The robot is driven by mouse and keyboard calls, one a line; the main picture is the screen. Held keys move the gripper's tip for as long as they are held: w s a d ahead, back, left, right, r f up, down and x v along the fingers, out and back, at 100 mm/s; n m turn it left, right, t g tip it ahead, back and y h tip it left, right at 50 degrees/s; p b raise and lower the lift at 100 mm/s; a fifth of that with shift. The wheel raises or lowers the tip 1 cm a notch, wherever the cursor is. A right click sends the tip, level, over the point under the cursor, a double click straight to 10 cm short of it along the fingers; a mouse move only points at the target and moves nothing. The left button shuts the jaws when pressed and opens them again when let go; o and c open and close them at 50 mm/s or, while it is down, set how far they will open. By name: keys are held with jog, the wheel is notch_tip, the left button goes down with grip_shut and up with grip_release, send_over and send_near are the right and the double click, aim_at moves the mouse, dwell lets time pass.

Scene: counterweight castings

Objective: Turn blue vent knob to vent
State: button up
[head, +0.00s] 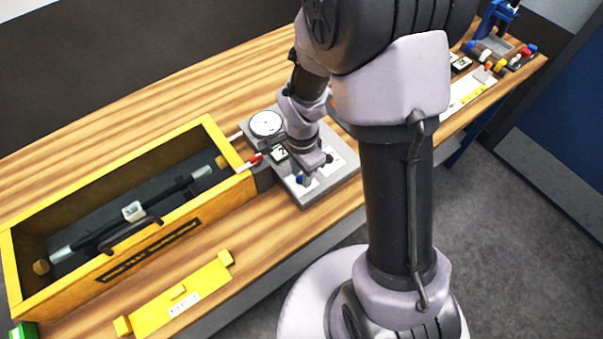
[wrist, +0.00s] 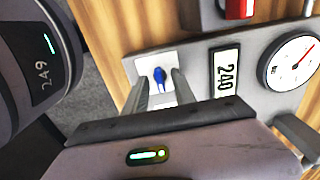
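The blue vent knob (head: 300,180) sits on a white plate on the grey gauge panel (head: 310,197). In the wrist view the blue knob (wrist: 159,75) lies between and beyond the two fingers, its narrow end toward the bottom of the picture. My gripper (head: 313,171) is over the panel, pointing down at the knob. In the wrist view my gripper (wrist: 160,90) is open, with a finger on each side of the knob and visible gaps. The fingers' height above the plate is hard to tell. Any vent marking is unreadable.
The panel carries a round dial gauge (wrist: 290,62) and a display reading 240 (wrist: 225,75). A red-ended fitting (head: 254,160) is at its left. A yellow box (head: 205,215) holding a long tool stands left. A yellow bracket (head: 182,297) lies in front. Small parts sit far right.

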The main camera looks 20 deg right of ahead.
grip_shut()
jog(key=shift+n, duration=0.3)
jog(key=n, duration=0.3)
jog(key=shift+n, duration=0.4)
jog(key=n, duration=0.4)
jog(key=shift+n, duration=0.3)
jog(key=n, duration=0.8)
jog(key=shift+n, duration=0.3)
